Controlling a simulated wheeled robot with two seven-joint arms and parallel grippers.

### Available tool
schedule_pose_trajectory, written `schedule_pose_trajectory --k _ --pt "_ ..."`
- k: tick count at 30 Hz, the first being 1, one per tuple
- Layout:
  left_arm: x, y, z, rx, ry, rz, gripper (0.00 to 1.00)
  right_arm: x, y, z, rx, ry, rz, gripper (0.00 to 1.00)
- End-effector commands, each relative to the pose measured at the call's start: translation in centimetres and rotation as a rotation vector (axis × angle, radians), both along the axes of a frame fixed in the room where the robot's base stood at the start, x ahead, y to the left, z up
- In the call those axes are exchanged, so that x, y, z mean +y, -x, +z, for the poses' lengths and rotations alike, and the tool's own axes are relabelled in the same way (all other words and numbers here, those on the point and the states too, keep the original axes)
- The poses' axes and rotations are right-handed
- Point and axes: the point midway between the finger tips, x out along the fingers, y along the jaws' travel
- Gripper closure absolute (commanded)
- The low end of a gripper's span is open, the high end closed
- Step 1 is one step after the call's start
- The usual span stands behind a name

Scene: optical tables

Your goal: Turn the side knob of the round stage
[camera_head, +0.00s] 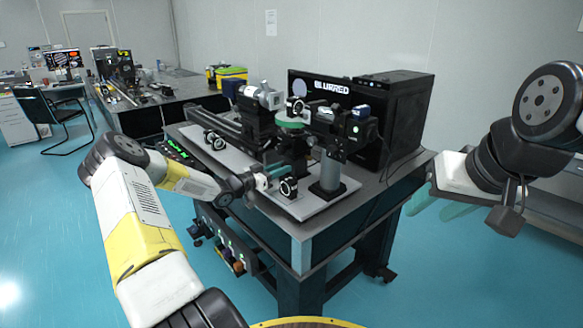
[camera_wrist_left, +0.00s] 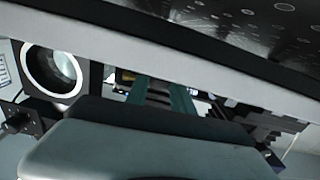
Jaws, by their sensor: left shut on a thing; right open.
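The round stage (camera_head: 291,124) with a green rim sits on a dark mount in the middle of the optical setup. My left gripper (camera_head: 284,171) reaches in low at the front of this mount, its teal fingers closed on a small part that I take as the side knob. In the left wrist view the two teal fingers (camera_wrist_left: 162,95) stand close together with a small dark piece (camera_wrist_left: 160,87) between them. The knob is mostly hidden by the fingers in the head view. My right gripper (camera_head: 432,201) is open and empty, off the table's right side.
A lens mount (camera_head: 288,187) stands just beside my left fingers; a round lens (camera_wrist_left: 52,70) also shows in the wrist view. A post mount (camera_head: 329,178) is to the right. A black computer case (camera_head: 400,112) stands behind.

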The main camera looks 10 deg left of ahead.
Motion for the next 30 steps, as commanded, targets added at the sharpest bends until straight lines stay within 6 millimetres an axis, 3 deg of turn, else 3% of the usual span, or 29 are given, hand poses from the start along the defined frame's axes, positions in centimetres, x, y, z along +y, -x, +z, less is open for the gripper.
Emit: schedule_pose_trajectory --k 9,10,13,23,30 --pt "0.0 0.0 0.0 -0.028 -0.036 0.000 1.00 0.0 0.0 0.0 0.000 0.000 0.000 0.53" --pt "0.0 0.0 0.0 -0.028 -0.036 0.000 0.68 0.0 0.0 0.0 0.000 0.000 0.000 0.53" --pt "0.0 0.0 0.0 -0.027 -0.037 0.000 0.50 0.0 0.0 0.0 0.000 0.000 0.000 0.53" --pt "0.1 0.1 0.0 -0.027 -0.037 0.001 0.50 0.0 0.0 0.0 0.000 0.000 0.000 0.53" --pt "2.3 2.7 0.0 -0.026 -0.039 0.003 0.50 0.0 0.0 0.0 0.000 0.000 0.000 0.53"
